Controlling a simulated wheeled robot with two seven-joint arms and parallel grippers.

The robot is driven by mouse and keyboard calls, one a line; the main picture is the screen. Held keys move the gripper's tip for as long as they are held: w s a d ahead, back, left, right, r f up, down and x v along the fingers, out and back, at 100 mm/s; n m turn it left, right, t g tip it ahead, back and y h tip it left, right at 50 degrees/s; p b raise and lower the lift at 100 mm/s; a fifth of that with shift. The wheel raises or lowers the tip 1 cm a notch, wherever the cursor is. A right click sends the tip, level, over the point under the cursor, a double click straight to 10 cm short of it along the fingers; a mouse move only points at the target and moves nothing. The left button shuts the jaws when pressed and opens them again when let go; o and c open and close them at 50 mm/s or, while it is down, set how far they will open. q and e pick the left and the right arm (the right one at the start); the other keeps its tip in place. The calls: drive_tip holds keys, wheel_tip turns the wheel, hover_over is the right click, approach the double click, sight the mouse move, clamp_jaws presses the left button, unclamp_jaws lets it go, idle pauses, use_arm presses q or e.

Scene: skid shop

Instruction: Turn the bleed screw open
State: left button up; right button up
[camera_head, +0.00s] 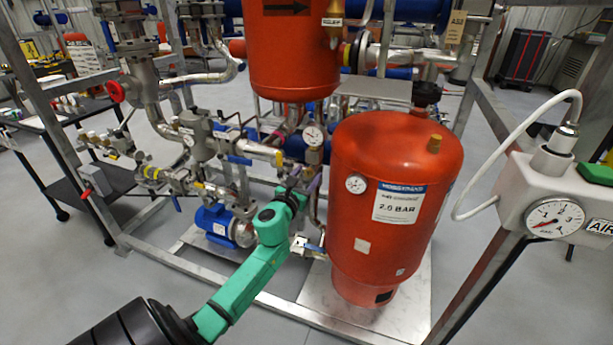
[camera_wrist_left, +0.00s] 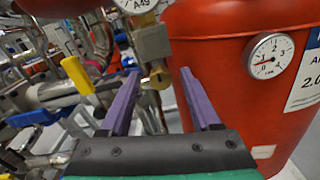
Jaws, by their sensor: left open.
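A small brass fitting (camera_wrist_left: 156,78) that looks like the bleed screw hangs under a brass block (camera_wrist_left: 151,42) below a gauge in the left wrist view. I cannot see its slot or how far it is turned. My left gripper (camera_wrist_left: 159,74) is open, its two purple fingers on either side of the fitting, with a gap on both sides. In the head view my left gripper (camera_head: 311,184) is among the pipes just left of the red vessel (camera_head: 350,240), and the fitting is hidden there. My right gripper is not in view.
The red vessel carries a gauge (camera_head: 356,184) and stands close to my left gripper's right finger. Pipes, a yellow lever (camera_wrist_left: 76,74) and blue-handled valves crowd the left side. A white air box (camera_head: 560,205) with a hose is at the right.

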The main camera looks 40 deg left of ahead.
use_arm(q)
clamp_jaws()
